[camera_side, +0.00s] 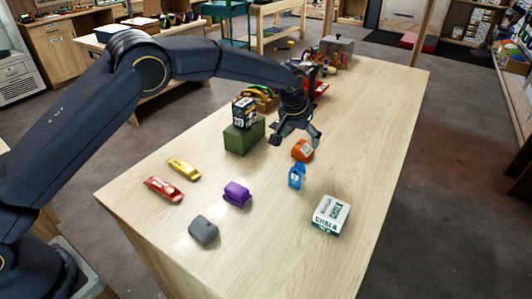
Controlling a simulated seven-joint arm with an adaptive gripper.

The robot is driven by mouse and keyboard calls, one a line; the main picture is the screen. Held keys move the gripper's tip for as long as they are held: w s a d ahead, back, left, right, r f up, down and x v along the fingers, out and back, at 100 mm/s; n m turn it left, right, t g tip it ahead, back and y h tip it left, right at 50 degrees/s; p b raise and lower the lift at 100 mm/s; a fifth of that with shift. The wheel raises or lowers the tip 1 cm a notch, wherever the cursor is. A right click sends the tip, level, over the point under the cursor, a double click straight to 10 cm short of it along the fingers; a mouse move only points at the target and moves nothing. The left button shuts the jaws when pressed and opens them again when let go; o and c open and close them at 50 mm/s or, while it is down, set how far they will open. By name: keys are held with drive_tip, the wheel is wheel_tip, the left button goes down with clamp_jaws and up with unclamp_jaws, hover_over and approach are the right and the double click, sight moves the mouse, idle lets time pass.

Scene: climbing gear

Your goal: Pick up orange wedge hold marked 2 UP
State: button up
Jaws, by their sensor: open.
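The orange wedge hold (303,151) lies on the light wooden table (378,146), right of the middle of the picture. It has a pale label on it; the marking is too small to read. My gripper (294,143) is open, with its fingers pointing down close to the orange hold. One finger is to the left of the hold and the other is near its upper right. I cannot tell whether either finger touches it.
A blue item (297,176) stands just in front of the orange hold. A purple hold (237,194), a grey hold (203,230) and a white box (331,215) lie nearer. A green block (244,137) carries a dark box (243,112). The right side is clear.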

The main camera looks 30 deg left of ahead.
sight(302, 148)
drive_tip(key=x, duration=0.5)
drive_tip(key=shift+d+f, duration=0.15)
drive_tip(key=shift+f, duration=0.2)
drive_tip(key=shift+c, duration=0.4)
drive_tip(key=c, duration=1.2)
